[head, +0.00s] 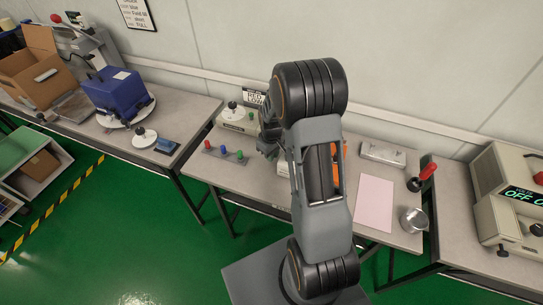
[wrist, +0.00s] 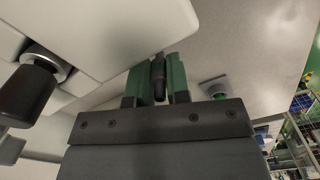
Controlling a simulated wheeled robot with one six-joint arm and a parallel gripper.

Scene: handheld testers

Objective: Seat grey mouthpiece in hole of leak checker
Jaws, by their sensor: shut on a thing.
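My gripper (wrist: 158,78) is shut, with its two green fingers on either side of a dark grey mouthpiece (wrist: 158,88). In the head view my gripper (head: 268,138) is partly hidden by my arm, and the mouthpiece cannot be made out. A cream box with a black knob, seemingly the leak checker (head: 238,121), stands at the back of the table just left of my gripper. In the wrist view the pale body of the leak checker (wrist: 90,30) fills the upper left, close to the fingers. I cannot see its hole, or whether the mouthpiece touches it.
A grey strip (head: 222,153) with red, blue and green pieces lies in front of the cream box. A small sign (head: 254,97) stands behind. Right of my arm are a pink sheet (head: 374,203), a metal box (head: 383,154), a metal cup (head: 413,220) and a red-handled tool (head: 422,177).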

